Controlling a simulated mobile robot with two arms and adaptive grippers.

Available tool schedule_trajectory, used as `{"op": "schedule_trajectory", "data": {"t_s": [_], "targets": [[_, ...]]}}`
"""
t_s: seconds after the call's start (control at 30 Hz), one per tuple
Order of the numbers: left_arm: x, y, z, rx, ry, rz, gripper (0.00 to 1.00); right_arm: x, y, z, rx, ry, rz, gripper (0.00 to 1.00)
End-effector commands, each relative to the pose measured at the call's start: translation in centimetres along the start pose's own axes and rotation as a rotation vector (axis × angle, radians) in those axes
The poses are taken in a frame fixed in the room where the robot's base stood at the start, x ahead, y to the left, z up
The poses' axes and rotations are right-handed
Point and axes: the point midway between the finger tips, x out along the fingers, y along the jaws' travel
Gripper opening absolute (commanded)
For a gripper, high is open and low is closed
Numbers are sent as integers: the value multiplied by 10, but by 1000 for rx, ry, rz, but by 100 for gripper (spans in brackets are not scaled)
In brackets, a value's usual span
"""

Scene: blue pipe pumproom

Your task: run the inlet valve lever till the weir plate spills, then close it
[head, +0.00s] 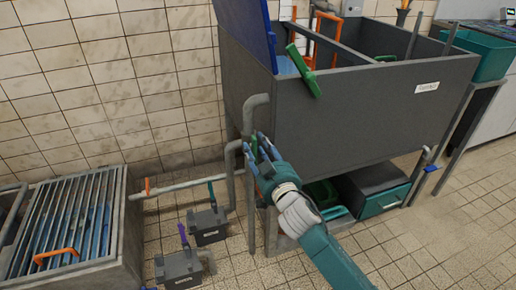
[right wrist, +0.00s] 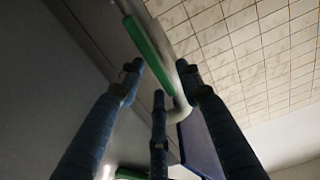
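A large dark grey tank (head: 370,105) stands against the tiled wall, with a grey pipe (head: 250,118) bending down at its left corner. A small green lever (head: 254,145) shows on the pipework there, partly hidden by my right gripper (head: 258,151). The gripper's blue fingers are spread around or beside this lever; contact cannot be told. In the right wrist view my right gripper (right wrist: 158,80) has its fingers apart. A green bar (right wrist: 148,55) lies beyond the fingertips, beside a grey pipe. I cannot identify the weir plate. My left gripper is out of view.
A green-handled piece (head: 303,70) leans over the tank rim. A grated trough (head: 65,225) stands at left. Two grey blocks with levers (head: 208,226) (head: 180,268) sit on the floor. Open floor (head: 455,225) lies to the right.

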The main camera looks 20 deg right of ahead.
Motion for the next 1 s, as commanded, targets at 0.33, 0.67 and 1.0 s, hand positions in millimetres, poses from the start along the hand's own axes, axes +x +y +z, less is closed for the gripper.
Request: {"op": "schedule_trajectory", "data": {"t_s": [0.33,0.67,1.0], "targets": [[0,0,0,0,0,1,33,0,0,0,0,0,0,0],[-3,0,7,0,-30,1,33,0,-1,-1,-29,0,0,0],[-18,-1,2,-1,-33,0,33,0,-7,-3,-234,0,0,0]]}}
